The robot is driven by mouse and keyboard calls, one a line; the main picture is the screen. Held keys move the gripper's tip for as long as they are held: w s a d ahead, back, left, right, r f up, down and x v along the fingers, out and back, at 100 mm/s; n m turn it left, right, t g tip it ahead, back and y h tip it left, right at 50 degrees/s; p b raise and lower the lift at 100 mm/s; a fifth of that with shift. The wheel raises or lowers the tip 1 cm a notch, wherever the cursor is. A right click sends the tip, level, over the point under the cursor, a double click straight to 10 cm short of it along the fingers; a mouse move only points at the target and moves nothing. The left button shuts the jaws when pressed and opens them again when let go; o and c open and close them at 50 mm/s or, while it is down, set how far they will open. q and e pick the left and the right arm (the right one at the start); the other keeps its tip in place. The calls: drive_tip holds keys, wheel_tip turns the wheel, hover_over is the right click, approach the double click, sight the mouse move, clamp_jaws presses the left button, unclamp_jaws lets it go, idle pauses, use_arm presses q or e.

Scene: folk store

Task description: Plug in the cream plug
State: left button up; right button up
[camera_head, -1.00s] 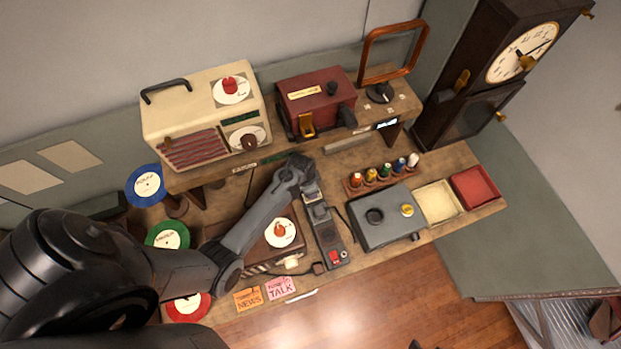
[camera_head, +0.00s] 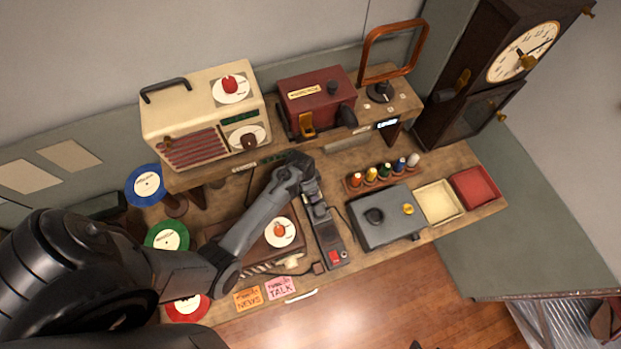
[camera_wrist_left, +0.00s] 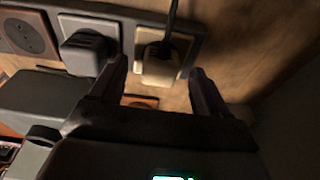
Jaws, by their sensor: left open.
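A cream plug (camera_wrist_left: 158,68) with a dark cord sits at the end socket of the dark power strip (camera_wrist_left: 75,22) in the left wrist view; I cannot tell how deep it is seated. My left gripper (camera_wrist_left: 160,84) is open, its two fingers on either side of the cream plug with gaps. A black plug (camera_wrist_left: 88,50) stands in the neighbouring socket, close to one finger. In the head view my left gripper (camera_head: 311,188) is over the far end of the strip (camera_head: 328,236) and hides that end. My right gripper is not clearly in view.
A grey box (camera_head: 385,222) stands right of the strip, with a rack of coloured spools (camera_head: 372,177) behind it. A record player (camera_head: 262,240) is on the left. A small cream piece (camera_head: 292,261) lies by the front edge. A shelf with a radio (camera_head: 205,118) overhangs behind.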

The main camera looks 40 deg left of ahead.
use_arm(q)
drive_tip(key=shift+s+a+r, duration=0.1)
drive_tip(key=shift+s+r, duration=0.05)
drive_tip(key=shift+r, duration=0.85)
drive_tip(key=shift+s+a+r, duration=0.1)
drive_tip(key=shift+r, duration=0.9)
drive_tip(key=shift+s+a+r, duration=0.1)
drive_tip(key=shift+s+r, duration=0.05)
drive_tip(key=shift+r, duration=0.85)
drive_tip(key=shift+d, duration=0.1)
